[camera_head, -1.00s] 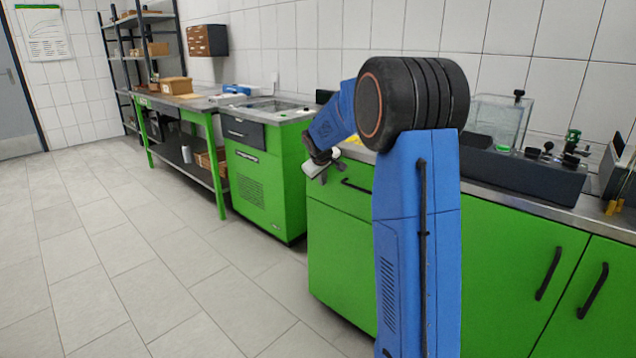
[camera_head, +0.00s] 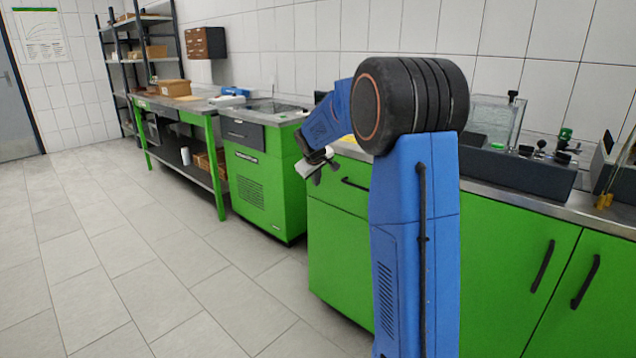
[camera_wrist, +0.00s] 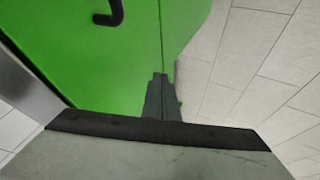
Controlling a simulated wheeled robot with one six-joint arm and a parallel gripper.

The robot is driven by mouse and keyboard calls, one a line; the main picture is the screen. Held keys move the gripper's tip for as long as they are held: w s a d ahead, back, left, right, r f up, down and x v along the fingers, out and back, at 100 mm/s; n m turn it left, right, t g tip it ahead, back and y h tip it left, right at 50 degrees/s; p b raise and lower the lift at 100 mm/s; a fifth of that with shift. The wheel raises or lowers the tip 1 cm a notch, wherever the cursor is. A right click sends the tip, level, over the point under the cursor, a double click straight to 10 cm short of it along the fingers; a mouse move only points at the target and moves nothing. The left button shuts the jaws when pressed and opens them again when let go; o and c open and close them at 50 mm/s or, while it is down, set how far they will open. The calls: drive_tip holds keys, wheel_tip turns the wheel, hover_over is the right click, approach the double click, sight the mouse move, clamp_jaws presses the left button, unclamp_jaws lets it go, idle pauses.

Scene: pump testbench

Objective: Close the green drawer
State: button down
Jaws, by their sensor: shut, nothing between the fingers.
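The green drawer (camera_head: 338,190) is the upper front at the left end of the long counter, with a black bar handle (camera_head: 356,184). My arm hides its right part. I cannot tell how far it stands out. My gripper (camera_head: 318,174) is in front of the drawer's upper left part in the head view. In the wrist view, the dark fingers of my gripper (camera_wrist: 160,92) are together and empty. They overlap the lower edge of a green front (camera_wrist: 95,60) with a black handle (camera_wrist: 108,14). I cannot tell whether they touch it.
The counter's metal top (camera_head: 540,205) carries a dark box (camera_head: 515,172) and a clear tank (camera_head: 492,118). Green cabinet doors (camera_head: 510,265) are below. A separate green unit (camera_head: 262,185) and a workbench (camera_head: 185,110) stand to the left. The tiled floor (camera_head: 150,270) is clear.

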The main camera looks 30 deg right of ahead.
drive_tip(key=v, duration=0.8)
drive_tip(key=shift+a, duration=0.3)
drive_tip(key=shift+s+r, duration=0.1)
drive_tip(key=shift+s, duration=0.1)
drive_tip(key=s+a+y, duration=0.1)
drive_tip(key=s+a, duration=0.3)
drive_tip(key=s, duration=0.3)
drive_tip(key=s+a+r+m, duration=0.1)
drive_tip(key=s+a, duration=0.3)
drive_tip(key=s, duration=0.4)
drive_tip(key=s+a+y, duration=0.1)
drive_tip(key=s+a, duration=0.3)
drive_tip(key=s, duration=0.3)
drive_tip(key=s+a+f, duration=0.3)
drive_tip(key=s, duration=0.5)
drive_tip(key=s+a+f+m+g+y, duration=0.1)
drive_tip(key=s+a+f, duration=0.1)
drive_tip(key=s, duration=0.6)
drive_tip(key=s+a+f+y, duration=0.1)
drive_tip(key=s+a+f, duration=0.2)
drive_tip(key=s, duration=0.5)
drive_tip(key=shift+s+a+f, duration=0.3)
drive_tip(key=shift+f, duration=0.55)
